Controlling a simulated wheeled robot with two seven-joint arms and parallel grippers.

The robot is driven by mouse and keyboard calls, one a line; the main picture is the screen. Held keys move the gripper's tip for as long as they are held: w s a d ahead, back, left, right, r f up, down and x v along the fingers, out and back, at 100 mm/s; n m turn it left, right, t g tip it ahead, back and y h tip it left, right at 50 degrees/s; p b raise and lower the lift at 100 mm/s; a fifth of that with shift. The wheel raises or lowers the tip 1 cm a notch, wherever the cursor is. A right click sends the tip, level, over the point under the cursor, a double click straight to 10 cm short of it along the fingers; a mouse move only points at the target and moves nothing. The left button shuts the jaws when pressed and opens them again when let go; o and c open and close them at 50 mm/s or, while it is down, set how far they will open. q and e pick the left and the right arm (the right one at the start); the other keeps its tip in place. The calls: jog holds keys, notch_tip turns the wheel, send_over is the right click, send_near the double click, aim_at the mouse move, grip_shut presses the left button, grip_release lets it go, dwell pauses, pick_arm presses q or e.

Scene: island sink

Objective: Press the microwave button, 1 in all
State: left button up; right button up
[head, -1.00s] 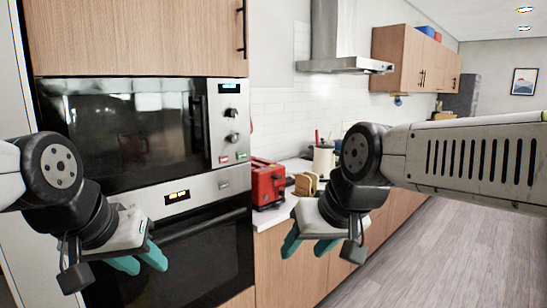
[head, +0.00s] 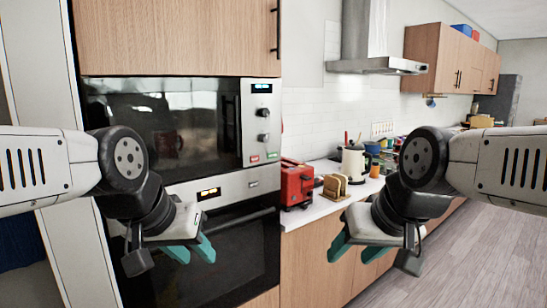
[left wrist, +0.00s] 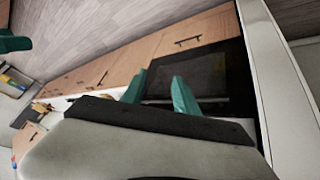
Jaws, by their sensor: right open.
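The built-in microwave (head: 165,128) has a dark glass door and a silver control panel (head: 257,105) on its right. The panel has a lit display, two knobs, and a red button (head: 254,158) and a green button (head: 271,154) at its bottom. My left gripper (head: 190,252) is open and empty, below the microwave and in front of the oven, apart from the buttons. Its teal fingers also show spread in the left wrist view (left wrist: 158,90). My right gripper (head: 352,248) is open and empty, in front of the wooden lower cabinets, right of the microwave.
A dark oven (head: 225,250) sits under the microwave. A range hood (head: 375,62) hangs above. Wooden floor (head: 440,255) is clear at the right.

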pick_arm(q)
grip_shut()
dwell(1.5)
